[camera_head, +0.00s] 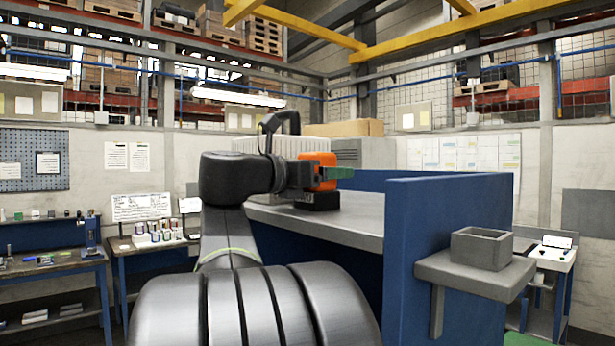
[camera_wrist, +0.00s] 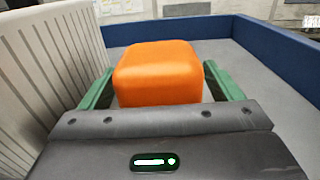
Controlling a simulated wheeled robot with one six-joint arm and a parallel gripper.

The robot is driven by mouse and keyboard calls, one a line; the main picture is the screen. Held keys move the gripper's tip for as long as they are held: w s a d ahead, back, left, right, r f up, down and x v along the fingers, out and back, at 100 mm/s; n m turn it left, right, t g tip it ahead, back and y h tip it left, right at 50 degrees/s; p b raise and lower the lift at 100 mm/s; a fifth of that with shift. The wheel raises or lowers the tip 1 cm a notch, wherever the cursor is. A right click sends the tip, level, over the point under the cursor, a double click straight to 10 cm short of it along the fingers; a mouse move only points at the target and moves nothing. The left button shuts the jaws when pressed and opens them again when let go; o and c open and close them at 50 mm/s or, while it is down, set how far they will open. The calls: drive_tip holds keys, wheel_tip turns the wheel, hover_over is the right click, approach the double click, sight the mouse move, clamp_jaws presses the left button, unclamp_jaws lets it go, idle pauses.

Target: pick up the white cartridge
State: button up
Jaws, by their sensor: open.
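I cannot pick out a white cartridge for certain in either view. My gripper (camera_head: 328,178) is open with green fingers, at the back of the grey bench top. In the wrist view my gripper (camera_wrist: 160,82) has one finger on each side of an orange block with rounded edges (camera_wrist: 158,68). I cannot tell whether the fingers touch it. The orange block (camera_head: 318,158) also shows in the head view, partly hidden by a finger. A large off-white ribbed body (camera_wrist: 52,55) stands close to the left finger; its ribbed top (camera_head: 300,147) shows behind my arm in the head view.
A blue panel (camera_head: 450,240) edges the grey bench top (camera_head: 360,222) on the right. A grey open bin (camera_head: 481,247) stands on a side shelf (camera_head: 470,278). Workbenches with small items stand at the left. The bench top right of the block looks clear.

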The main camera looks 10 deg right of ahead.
drive_tip(key=shift+w+d, duration=0.1)
drive_tip(key=shift+d, duration=0.15)
drive_tip(key=shift+c, duration=0.3)
drive_tip(key=c, duration=1.1)
drive_tip(key=shift+c, duration=0.3)
drive_tip(key=shift+r, duration=0.15)
